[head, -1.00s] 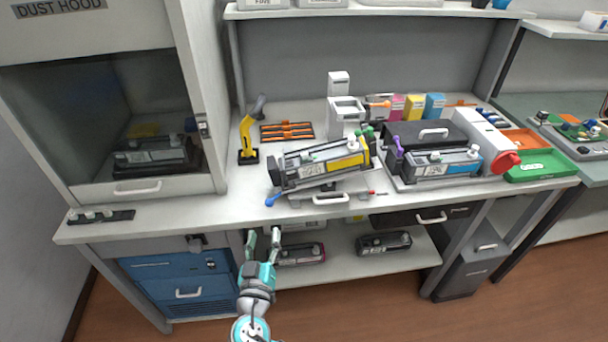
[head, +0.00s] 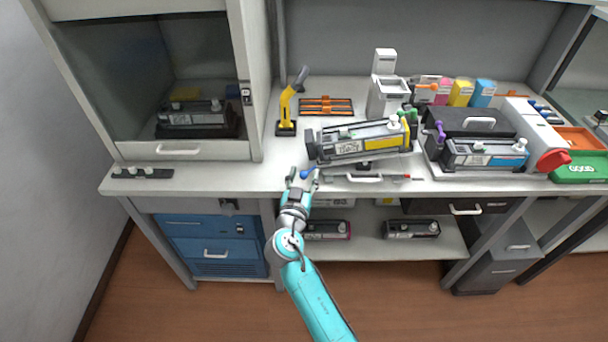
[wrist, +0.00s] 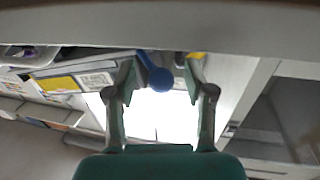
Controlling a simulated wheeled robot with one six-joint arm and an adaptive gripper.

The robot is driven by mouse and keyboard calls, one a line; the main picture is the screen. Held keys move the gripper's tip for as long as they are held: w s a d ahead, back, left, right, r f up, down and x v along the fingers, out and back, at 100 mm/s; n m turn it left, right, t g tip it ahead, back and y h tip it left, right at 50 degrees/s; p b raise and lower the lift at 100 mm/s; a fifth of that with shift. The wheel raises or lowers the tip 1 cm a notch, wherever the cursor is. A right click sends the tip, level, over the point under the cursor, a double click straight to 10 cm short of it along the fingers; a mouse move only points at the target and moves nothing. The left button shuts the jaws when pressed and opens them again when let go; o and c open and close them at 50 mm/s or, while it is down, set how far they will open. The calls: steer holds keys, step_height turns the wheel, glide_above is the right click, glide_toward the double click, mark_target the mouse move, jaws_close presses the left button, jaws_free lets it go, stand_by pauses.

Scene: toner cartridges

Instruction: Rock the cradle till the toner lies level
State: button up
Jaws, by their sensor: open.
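The cartridge with a yellow label (head: 366,147) lies in the cradle on the bench, tilted with its right end higher than its left. The cradle's blue ball knob (head: 306,174) sticks out at its lower left, near the bench's front edge. My gripper (head: 302,179) is open at that knob, fingers pointing toward the bench. In the wrist view the blue knob (wrist: 160,80) shows between the two open fingers, with gaps on both sides. Most of the cradle's frame is hidden under the cartridge.
A yellow hand tool (head: 287,105) stands on the bench behind left, by an orange-striped rack (head: 326,106). A cartridge with a blue label (head: 485,155) sits to the right near a green tray (head: 578,168).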

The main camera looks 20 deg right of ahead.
steer(key=shift+w+d, duration=0.15)
steer(key=shift+w, duration=0.05)
jaws_close()
steer(key=shift+r+m, duration=1.2)
steer(key=shift+r, duration=0.65)
jaws_free()
steer(key=shift+s, duration=0.1)
